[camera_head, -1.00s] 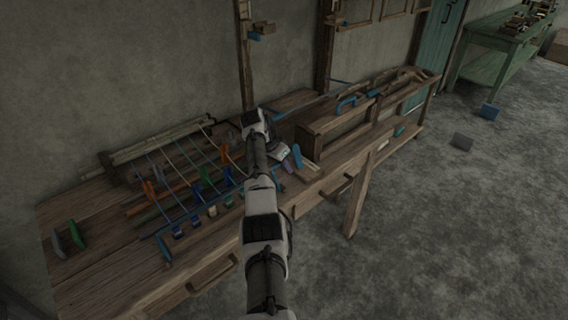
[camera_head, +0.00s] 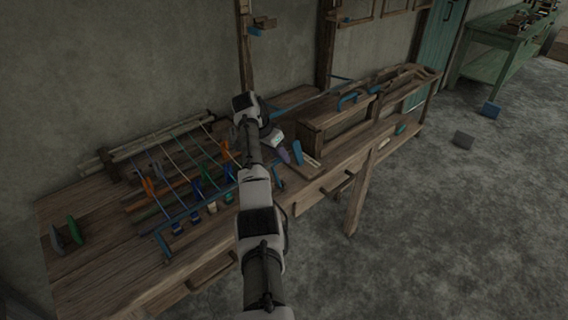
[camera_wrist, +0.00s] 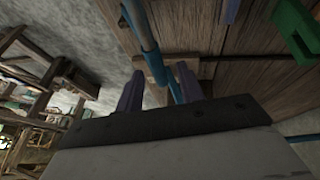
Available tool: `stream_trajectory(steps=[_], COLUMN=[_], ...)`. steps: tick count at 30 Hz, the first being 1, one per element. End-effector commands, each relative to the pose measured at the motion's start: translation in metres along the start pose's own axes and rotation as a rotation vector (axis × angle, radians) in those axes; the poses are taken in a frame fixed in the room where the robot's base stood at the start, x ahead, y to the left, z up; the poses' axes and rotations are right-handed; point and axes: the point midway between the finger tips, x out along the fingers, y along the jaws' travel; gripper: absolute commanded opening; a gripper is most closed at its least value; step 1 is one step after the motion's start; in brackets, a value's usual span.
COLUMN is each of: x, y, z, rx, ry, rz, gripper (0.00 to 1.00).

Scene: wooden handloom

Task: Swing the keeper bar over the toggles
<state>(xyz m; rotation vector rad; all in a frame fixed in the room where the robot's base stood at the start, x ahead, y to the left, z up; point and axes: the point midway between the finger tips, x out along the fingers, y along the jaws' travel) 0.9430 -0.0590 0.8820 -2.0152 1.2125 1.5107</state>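The blue keeper bar (camera_head: 197,211) runs along the front of the loom on the bench. Its bent blue ends stand at left and right, and my arm hides part of its right half. Several toggles with pale and blue blocks (camera_head: 212,208) sit in a row beside it, below the cords. My gripper (camera_head: 284,156) is above the bench near the bar's right end. In the wrist view my two purple fingers (camera_wrist: 158,80) stand apart, with a blue rod (camera_wrist: 146,38) running between and beyond them. I cannot tell whether they touch it.
A blue upright piece (camera_head: 297,151) stands just right of my gripper. A wooden frame (camera_head: 340,122) with a blue handle is farther right. Grey and green pieces (camera_head: 73,229) stand at the bench's left end. The floor at right is mostly open.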

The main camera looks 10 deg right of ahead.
Motion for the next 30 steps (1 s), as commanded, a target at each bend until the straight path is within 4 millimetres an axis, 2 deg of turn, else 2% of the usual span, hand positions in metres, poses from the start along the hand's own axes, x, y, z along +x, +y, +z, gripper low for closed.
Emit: stream_trajectory(steps=[6, 12, 18, 30], x=[-0.051, -0.081, -0.092, -0.092], y=[-0.001, 0.000, 0.000, 0.001], z=[0.000, 0.000, 0.000, 0.000], rx=[0.001, 0.001, 0.000, 0.001], ry=[0.003, 0.001, 0.000, 0.000], rz=[-0.003, -0.001, 0.000, 0.001], gripper=[0.38, 0.38, 0.38, 0.38])
